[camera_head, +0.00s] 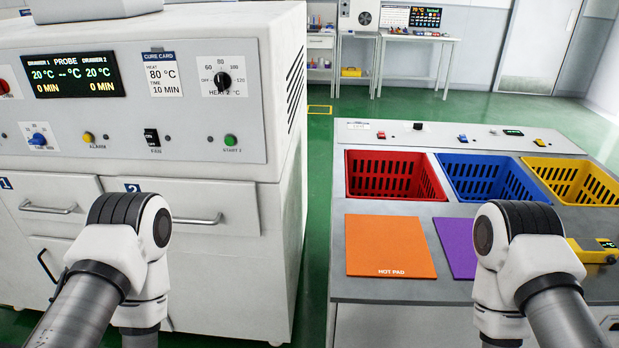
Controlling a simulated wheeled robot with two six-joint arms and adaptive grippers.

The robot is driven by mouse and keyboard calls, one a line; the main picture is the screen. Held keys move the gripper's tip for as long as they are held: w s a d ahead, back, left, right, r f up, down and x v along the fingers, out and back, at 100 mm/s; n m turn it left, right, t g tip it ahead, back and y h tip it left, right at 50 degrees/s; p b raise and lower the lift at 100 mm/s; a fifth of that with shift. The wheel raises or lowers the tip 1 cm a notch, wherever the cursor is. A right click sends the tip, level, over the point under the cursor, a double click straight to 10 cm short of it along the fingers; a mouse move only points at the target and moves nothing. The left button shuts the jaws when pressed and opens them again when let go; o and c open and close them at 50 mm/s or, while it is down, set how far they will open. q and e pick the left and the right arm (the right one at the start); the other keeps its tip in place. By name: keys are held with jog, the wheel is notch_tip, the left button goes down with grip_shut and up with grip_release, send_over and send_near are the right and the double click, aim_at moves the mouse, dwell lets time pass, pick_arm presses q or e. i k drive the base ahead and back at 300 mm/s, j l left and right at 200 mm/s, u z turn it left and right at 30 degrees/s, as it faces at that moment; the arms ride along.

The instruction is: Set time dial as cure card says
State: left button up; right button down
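The white oven cabinet fills the left. Its cure card (163,75) reads heat 80 °C, time 10 min. A blue dial (38,139) sits low on the panel's left, with a small blurred label that seems to read time; its setting is not legible. The black HEAT 2 dial (223,81) is at the panel's upper right; its setting is hard to read. The display (75,76) shows 20 °C and 0 MIN for both drawers, and no probe value. Parts of my two arms show at the bottom; neither gripper is in view.
The panel also has an alarm button (88,138), a black rocker switch (152,138) and a green START 2 button (230,141). At right, a bench holds red (394,153), blue and yellow baskets, and an orange hot pad (388,246). Green floor separates bench and cabinet.

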aim_at(37, 138)
jog(key=u, duration=1.25)
